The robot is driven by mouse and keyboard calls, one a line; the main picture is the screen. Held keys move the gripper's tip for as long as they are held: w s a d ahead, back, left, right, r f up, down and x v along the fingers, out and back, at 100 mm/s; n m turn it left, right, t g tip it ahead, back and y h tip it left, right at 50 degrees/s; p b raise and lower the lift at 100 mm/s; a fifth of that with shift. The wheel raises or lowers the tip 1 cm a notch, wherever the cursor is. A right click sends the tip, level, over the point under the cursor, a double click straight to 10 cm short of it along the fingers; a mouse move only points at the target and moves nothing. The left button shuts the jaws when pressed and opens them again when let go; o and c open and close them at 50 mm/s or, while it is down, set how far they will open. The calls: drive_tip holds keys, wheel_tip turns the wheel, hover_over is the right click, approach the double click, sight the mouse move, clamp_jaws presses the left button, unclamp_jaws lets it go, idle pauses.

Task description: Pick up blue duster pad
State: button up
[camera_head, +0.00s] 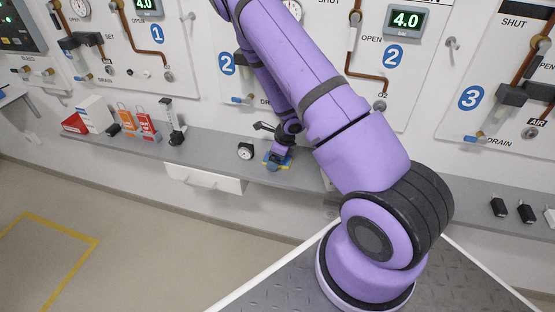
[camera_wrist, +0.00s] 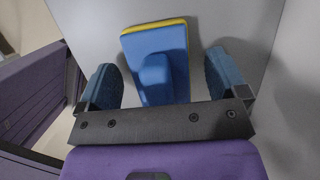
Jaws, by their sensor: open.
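The blue duster pad (camera_wrist: 155,48) lies on the grey shelf and has a yellow underside edge and a raised blue grip. In the wrist view it sits between and beyond the two fingers of my gripper (camera_wrist: 165,82). The fingers are apart, one on each side of the pad's grip, with a visible gap on both sides. In the head view the pad (camera_head: 275,163) is on the shelf, just beneath my gripper (camera_head: 282,152), which partly hides it.
The grey shelf (camera_head: 215,149) runs along the panel wall. A round gauge (camera_head: 245,151) stands left of the pad. Red tags (camera_head: 146,127), a white-red box (camera_head: 93,115) and a dark stand (camera_head: 172,122) are farther left. Dark blocks (camera_head: 526,211) lie at right. A white drawer (camera_head: 203,179) is below.

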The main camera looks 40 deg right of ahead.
drive_tip(key=shift+c, duration=0.2)
drive_tip(key=c, duration=1.1)
drive_tip(key=shift+o, duration=0.2)
drive_tip(key=shift+r, duration=0.1)
